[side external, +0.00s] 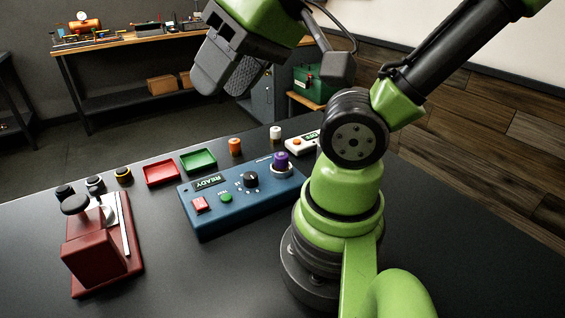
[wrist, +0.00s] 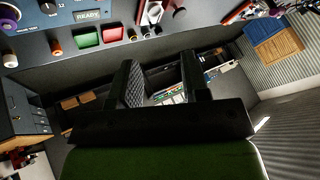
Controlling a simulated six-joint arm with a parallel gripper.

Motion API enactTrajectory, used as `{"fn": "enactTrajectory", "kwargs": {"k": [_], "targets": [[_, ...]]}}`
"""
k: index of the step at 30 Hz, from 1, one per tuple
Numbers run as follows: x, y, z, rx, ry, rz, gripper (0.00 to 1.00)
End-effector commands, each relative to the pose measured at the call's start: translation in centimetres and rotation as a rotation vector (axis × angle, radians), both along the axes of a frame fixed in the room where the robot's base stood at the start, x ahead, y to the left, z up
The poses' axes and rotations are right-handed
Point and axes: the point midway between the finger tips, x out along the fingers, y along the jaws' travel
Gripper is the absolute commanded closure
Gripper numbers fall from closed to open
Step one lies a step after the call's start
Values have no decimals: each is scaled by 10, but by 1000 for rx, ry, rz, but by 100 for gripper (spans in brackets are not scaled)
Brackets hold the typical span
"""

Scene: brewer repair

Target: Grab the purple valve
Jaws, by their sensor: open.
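The purple valve (side external: 281,160) stands upright on a round seat at the far right corner of the blue control box (side external: 228,214). It also shows at the top left of the wrist view (wrist: 12,20), partly cut off by the frame. My gripper (side external: 222,75) is high above the table, up and to the left of the valve in the side view, well apart from it. In the wrist view, my gripper (wrist: 163,78) has its two fingers spread with nothing between them.
The box has a READY display (side external: 208,181), a black knob (side external: 251,179), and red and green buttons. Behind it are an orange cylinder (side external: 235,146), a white cylinder (side external: 275,132), a red tray (side external: 161,172) and a green tray (side external: 198,160). A red brewer-like device (side external: 95,255) stands left.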

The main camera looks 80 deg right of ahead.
Motion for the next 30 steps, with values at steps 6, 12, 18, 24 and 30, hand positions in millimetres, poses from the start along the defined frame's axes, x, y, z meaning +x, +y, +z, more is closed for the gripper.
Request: {"fn": "enactTrajectory", "kwargs": {"k": [6, 12, 18, 24, 30], "targets": [[0, 0, 0, 0, 0, 0, 36], [1, -1, -1, -10, 7, 0, 36], [22, -30, -15, -169, 142, 41, 36], [46, -92, -51, -381, 426, 198, 36], [46, -158, -101, -455, 714, 440, 36]]}}
